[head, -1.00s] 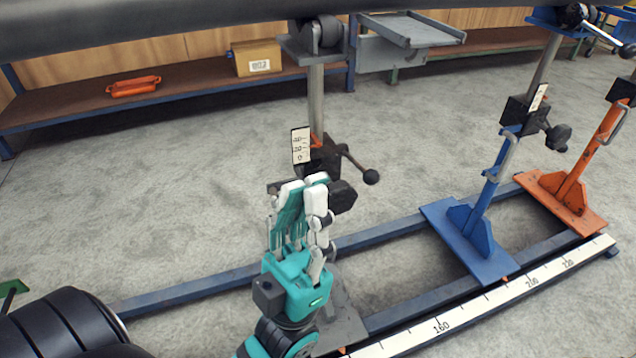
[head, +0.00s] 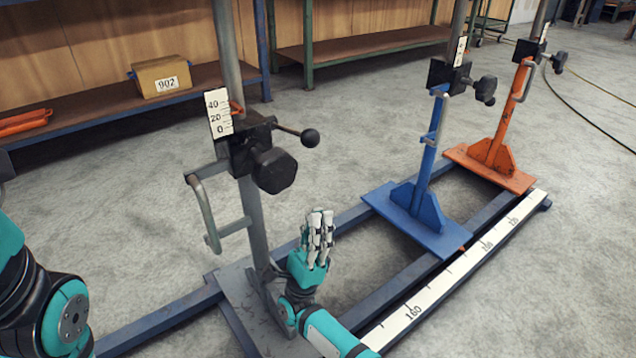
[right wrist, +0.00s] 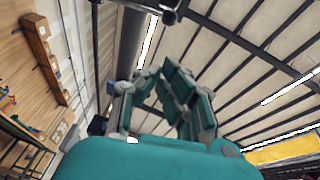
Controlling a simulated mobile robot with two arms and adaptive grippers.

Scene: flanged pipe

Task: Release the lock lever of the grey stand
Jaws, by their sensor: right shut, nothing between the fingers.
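The grey stand (head: 250,208) rises from a base plate on the rail, with a black clamp block and a small scale plate (head: 219,113). Its lock lever (head: 293,130), a thin rod with a black ball knob (head: 310,138), points right from the block. A dark hand knob (head: 274,171) sits just below it. My right gripper (head: 320,215) is right of the post, well below the lever and apart from it, fingers up, shut and empty. Its fingers also show in the right wrist view (right wrist: 165,85). My left gripper is outside the view.
A blue stand (head: 428,170) and an orange stand (head: 508,125) are on the rails at right. A white ruler (head: 450,275) runs along the front rail. A bent handle (head: 203,208) juts left from the grey stand. Shelves with a box (head: 160,78) stand behind.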

